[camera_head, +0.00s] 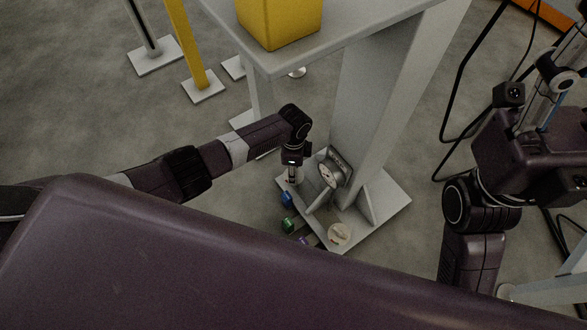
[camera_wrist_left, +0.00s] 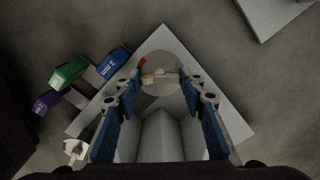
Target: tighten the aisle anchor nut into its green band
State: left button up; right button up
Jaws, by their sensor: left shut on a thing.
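My left gripper (camera_head: 292,174) points down over the left corner of the grey column's base plate (camera_head: 385,200). In the left wrist view its blue-padded fingers (camera_wrist_left: 160,80) are closed in around a small pale piece, apparently the anchor nut (camera_wrist_left: 160,73), over a round grey washer (camera_wrist_left: 158,88).
Blue (camera_head: 286,199), green (camera_head: 287,225) and purple (camera_head: 304,241) tabs lie along the plate's left edge; the blue one reads "3 mm" in the wrist view. Another round disc (camera_head: 339,234) is at the plate's front. The column (camera_head: 375,95) rises close behind, under a tabletop carrying a yellow block (camera_head: 280,20).

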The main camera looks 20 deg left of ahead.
dwell(0.4)
pick_arm(q)
jog(key=o, duration=1.2)
jog(key=shift+c, duration=0.2)
jog(key=shift+r, duration=0.1)
notch_tip(320, 180, up, 12)
